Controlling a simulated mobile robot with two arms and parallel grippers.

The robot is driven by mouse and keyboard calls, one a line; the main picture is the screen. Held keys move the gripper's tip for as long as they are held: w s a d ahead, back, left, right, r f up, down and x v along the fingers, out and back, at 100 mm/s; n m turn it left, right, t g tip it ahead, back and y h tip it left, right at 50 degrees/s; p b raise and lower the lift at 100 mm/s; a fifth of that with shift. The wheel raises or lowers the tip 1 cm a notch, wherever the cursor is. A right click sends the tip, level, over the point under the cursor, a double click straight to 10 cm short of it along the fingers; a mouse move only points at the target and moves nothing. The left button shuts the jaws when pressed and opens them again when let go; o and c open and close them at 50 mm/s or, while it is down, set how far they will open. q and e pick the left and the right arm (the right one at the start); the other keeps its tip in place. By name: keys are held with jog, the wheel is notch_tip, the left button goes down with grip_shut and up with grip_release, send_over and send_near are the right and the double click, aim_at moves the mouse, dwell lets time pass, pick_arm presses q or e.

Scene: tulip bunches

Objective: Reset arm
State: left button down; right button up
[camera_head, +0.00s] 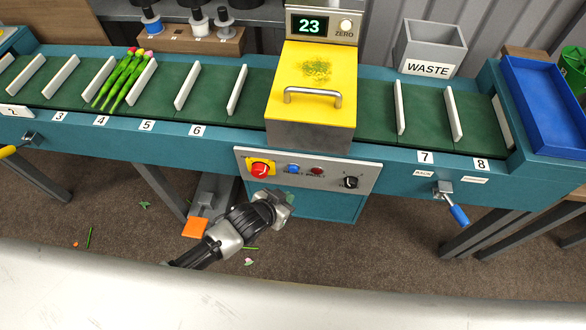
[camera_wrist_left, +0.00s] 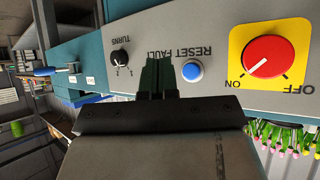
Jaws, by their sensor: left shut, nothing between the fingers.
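My left gripper (camera_head: 283,200) is in front of the machine's control panel (camera_head: 331,179), just below its buttons. In the left wrist view its two fingers (camera_wrist_left: 158,77) are together with nothing between them, close to the blue RESET button (camera_wrist_left: 192,71). The fingertips cover part of the panel near the FAULT label, so I cannot tell if they touch it. The panel also has a red on/off knob (camera_head: 260,169), a dark red lamp (camera_head: 317,172) and a black TURNS knob (camera_head: 351,183). My right gripper is not in view.
A teal conveyor with white dividers (camera_head: 185,87) runs behind the panel. A tulip bunch (camera_head: 122,78) lies near slot 4. A blue-handled crank (camera_head: 457,213) sticks out at the right.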

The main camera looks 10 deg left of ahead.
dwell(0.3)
pick_arm(q)
jog(key=s+a+f+n+g+y, duration=0.1)
jog(key=s+a+f, duration=0.3)
jog(key=f, duration=0.2)
jog(key=s+a+f+n+g+y, duration=0.1)
jog(key=s+a+f+y, duration=0.2)
jog(key=f, duration=0.4)
jog(key=s+a+f+g, duration=0.1)
jog(key=s+a+f, duration=0.3)
jog(key=f, duration=0.2)
jog(key=s+a+f+g, duration=0.1)
jog(key=s+a+f, duration=0.1)
jog(key=s, duration=0.6)
jog(key=s+a+f+n+g+y, duration=0.1)
jog(key=s+a+f+g, duration=0.1)
jog(key=s+f, duration=0.3)
jog(key=s+a+f+n+g, duration=0.1)
jog(key=s+a+f+g, duration=0.1)
jog(key=s, duration=1)
jog(key=shift+s+f+y, duration=0.3)
jog(key=shift+f+y, duration=0.1)
jog(key=shift+f, duration=0.4)
jog(key=shift+a, duration=0.1)
